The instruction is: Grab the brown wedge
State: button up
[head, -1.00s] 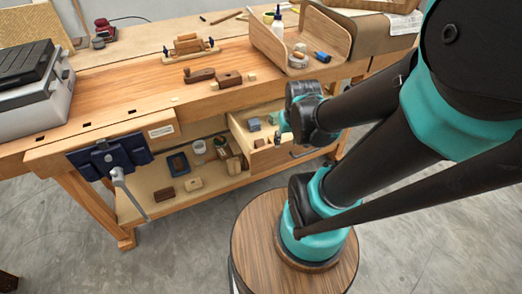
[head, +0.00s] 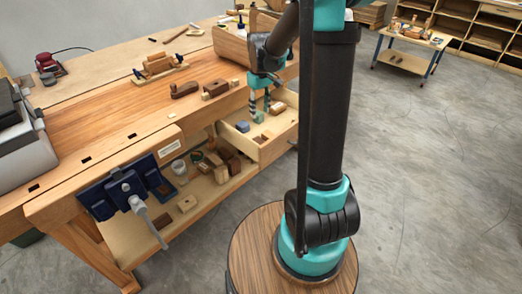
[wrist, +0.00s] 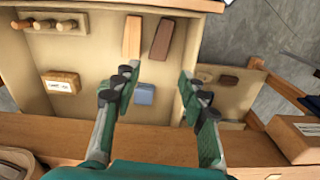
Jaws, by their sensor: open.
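In the wrist view, a dark brown block (wrist: 162,40), which may be the brown wedge, lies in the open drawer (wrist: 95,100) beside a lighter orange-brown block (wrist: 132,37). A wedge taper is not clear on either. My gripper (wrist: 158,82) is open and empty above the drawer, its fingers pointing toward these blocks but apart from them. A blue-grey block (wrist: 145,94) lies between the fingers, lower down. In the head view, my gripper (head: 259,107) hangs over the drawer (head: 277,143), and the blue-grey block (head: 242,126) shows to its left.
A labelled block (wrist: 61,82) and a peg rack (wrist: 50,25) are in the drawer's left part. Another brown block (wrist: 228,80) lies outside the drawer, to the right. The drawer walls stand close around my gripper. A vise (head: 125,190) projects from the bench front.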

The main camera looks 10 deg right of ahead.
send_over(260, 142)
jog(key=f, duration=1.1)
jog(key=shift+w+d, duration=0.1)
jog(key=shift+w, duration=0.1)
jog(key=shift+s+f, duration=0.15)
jog(key=shift+f, duration=1.45)
jog(key=shift+s+f, duration=0.1)
jog(key=shift+f, duration=1.5)
jog(key=shift+c, duration=0.6)
jog(key=c, duration=0.8)
jog(key=shift+r, duration=0.1)
jog(key=shift+c, duration=0.2)
